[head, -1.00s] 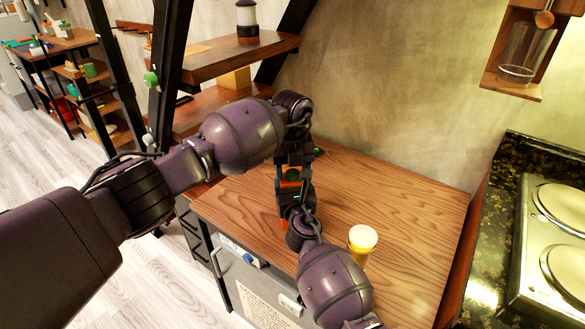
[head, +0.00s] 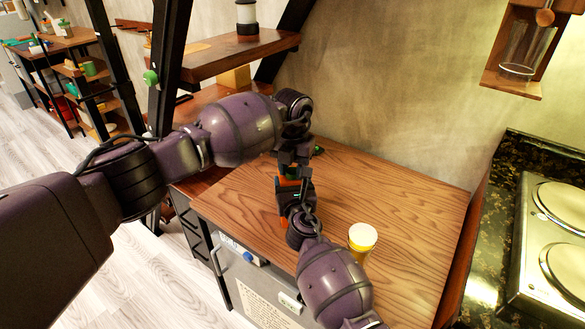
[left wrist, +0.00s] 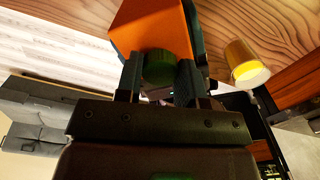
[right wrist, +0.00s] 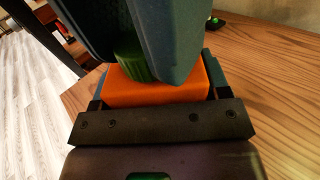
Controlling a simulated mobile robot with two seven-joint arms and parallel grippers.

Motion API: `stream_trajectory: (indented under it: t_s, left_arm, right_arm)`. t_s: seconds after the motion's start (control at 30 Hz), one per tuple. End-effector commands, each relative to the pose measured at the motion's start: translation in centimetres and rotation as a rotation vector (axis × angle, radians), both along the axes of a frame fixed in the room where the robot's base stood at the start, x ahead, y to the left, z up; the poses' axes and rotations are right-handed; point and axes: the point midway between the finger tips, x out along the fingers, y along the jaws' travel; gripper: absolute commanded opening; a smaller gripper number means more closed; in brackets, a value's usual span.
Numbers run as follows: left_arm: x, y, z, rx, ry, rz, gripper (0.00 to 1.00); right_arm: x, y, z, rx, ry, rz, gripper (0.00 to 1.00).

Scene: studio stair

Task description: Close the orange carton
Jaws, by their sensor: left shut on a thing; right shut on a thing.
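The orange carton (right wrist: 155,90) stands on the wooden counter, mostly hidden by my arms in the head view (head: 283,193). My right gripper (right wrist: 153,95) is shut on the carton's body, one finger on each side. In the left wrist view the carton (left wrist: 150,28) sits just beyond my left gripper (left wrist: 158,75). That gripper is shut on a green cap (left wrist: 158,68), which the right wrist view also shows between its fingers above the carton (right wrist: 135,62). Whether the cap is seated on the carton's spout is hidden.
A yellow cup with a pale top (head: 361,238) stands on the counter (head: 400,210) right of my right arm. A small green object (right wrist: 215,22) lies toward the back of the counter. A stove (head: 555,240) is at the right.

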Motion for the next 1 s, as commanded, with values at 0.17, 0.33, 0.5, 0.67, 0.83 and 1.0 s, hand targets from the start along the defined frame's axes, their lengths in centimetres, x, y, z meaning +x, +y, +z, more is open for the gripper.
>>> stream_trajectory:
  t_s: [0.17, 0.33, 0.5, 0.67, 0.83, 1.0]
  left_arm:
    - [0.0, 0.0, 0.0, 0.001, 0.001, -0.032, 0.07]
    - [0.0, 0.0, 0.0, 0.001, 0.001, -0.03, 0.07]
    - [0.0, 0.1, 0.0, 0.001, 0.0, -0.028, 0.58]
    - [0.0, 0.0, 0.0, 0.001, 0.0, -0.028, 0.61]
    - [0.0, 0.0, 0.1, 0.001, 0.0, -0.028, 0.61]
    - [0.1, 0.0, 1.5, 0.0, -0.003, -0.028, 0.61]
  right_arm:
    - [0.0, 0.0, 0.0, 0.0, 0.0, 0.0, 0.03]
    - [0.0, 0.0, 0.0, 0.0, 0.0, -0.001, 0.03]
    - [0.0, 0.0, 0.0, 0.0, 0.0, -0.001, 0.03]
    - [0.0, 0.0, 0.0, 0.0, 0.0, -0.001, 0.03]
    - [0.0, 0.0, 0.0, 0.0, 0.0, 0.0, 0.03]
    - [0.0, 0.0, 0.0, 0.0, 0.0, 0.0, 0.03]
